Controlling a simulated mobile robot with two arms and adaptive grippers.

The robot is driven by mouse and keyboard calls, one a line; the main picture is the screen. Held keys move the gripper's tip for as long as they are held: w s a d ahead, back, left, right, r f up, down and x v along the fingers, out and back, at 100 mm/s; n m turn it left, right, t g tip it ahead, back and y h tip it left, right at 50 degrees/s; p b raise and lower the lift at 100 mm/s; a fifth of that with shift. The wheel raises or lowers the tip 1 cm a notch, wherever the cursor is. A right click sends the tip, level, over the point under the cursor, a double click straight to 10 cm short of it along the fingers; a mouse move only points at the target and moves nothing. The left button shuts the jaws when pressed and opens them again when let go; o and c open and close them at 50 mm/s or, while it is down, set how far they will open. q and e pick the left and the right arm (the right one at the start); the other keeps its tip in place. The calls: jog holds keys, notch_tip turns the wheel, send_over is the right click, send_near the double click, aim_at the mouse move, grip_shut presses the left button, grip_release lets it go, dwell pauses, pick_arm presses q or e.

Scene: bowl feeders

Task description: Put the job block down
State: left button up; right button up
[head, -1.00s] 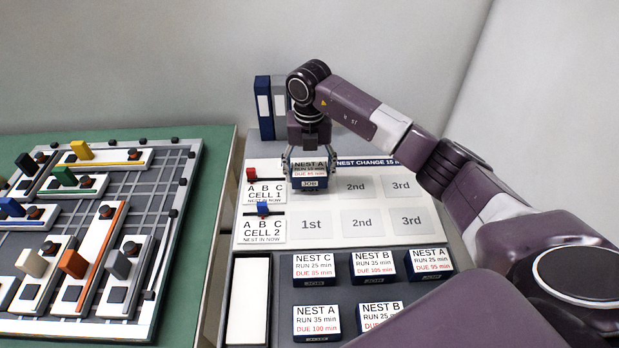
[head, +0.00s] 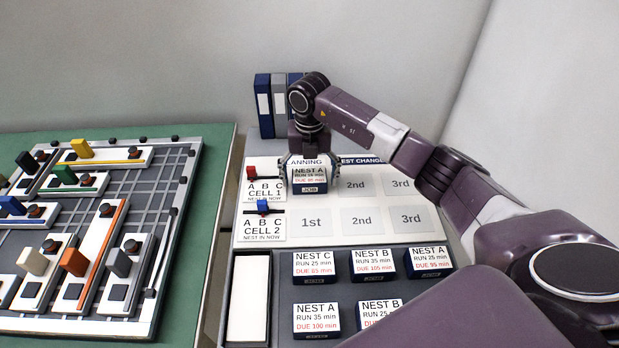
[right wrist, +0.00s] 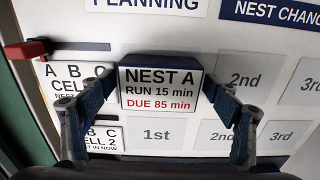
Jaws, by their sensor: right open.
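The job block (head: 310,177), dark blue with a white card reading NEST A, RUN 15 min, DUE 85 min, sits on the white planning board (head: 292,233). It covers the first place of the CELL 1 row, left of the "2nd" pad (head: 356,185). It also shows in the right wrist view (right wrist: 160,90). My right gripper (head: 307,174) is open around the block, one finger on each side. In the right wrist view, gaps show between the fingers and the block's front. The block's underside is hidden. My left gripper is out of view.
Several other job blocks, such as a NEST C block (head: 314,266), stand in the dark tray in front. A red slider (head: 251,173) and a blue slider (head: 263,207) are left of the rows. Binders (head: 264,105) stand behind. The CELL 2 pads are empty.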

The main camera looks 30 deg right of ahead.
aim_at(309, 175)
notch_tip(309, 175, up, 12)
jog(key=b, duration=0.2)
jog(key=shift+r, duration=0.15)
dwell(0.5)
